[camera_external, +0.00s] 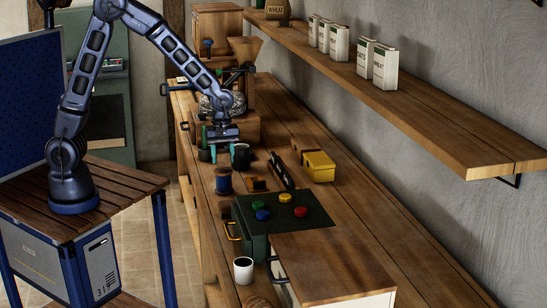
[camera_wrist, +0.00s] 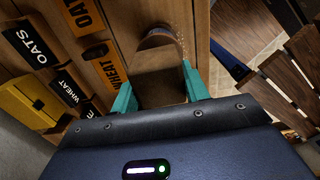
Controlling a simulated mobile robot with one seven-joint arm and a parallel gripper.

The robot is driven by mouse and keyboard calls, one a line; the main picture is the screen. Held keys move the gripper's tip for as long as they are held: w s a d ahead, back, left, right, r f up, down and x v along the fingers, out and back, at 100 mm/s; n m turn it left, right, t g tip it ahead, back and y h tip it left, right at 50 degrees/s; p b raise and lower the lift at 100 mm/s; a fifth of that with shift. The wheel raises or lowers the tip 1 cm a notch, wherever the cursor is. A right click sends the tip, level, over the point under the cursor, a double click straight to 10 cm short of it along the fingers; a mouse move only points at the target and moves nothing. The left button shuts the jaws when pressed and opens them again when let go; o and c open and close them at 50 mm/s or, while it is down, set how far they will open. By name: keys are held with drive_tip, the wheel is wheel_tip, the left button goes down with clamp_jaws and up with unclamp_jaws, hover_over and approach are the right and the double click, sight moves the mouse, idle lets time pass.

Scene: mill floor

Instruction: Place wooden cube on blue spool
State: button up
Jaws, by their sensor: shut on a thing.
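My gripper (camera_external: 224,150) hangs over the bench, pointing down, in the external view. In the wrist view its teal fingers (camera_wrist: 160,95) are shut on the wooden cube (camera_wrist: 160,88), a plain brown block between them. In the external view the cube is too dark and small to make out. The blue spool (camera_external: 223,181) stands upright on the bench near its left edge, below and slightly nearer the camera than my gripper, apart from it. In the wrist view a rounded brown edge shows just beyond the cube; I cannot tell whether it is the spool.
Dark cups (camera_external: 240,156) stand close beside my gripper. A yellow bin (camera_external: 319,166) stands to the right. A green box (camera_external: 272,232) with coloured knobs is nearer the camera, with a white mug (camera_external: 243,270) beside it. A shelf (camera_external: 420,110) overhangs the right side.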

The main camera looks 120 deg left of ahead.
sight(222, 150)
drive_tip(key=shift+f, duration=0.95)
drive_tip(key=shift+f, duration=0.15)
drive_tip(key=o, duration=1)
wheel_tip(222, 150, up, 12)
drive_tip(key=shift+r, duration=0.15)
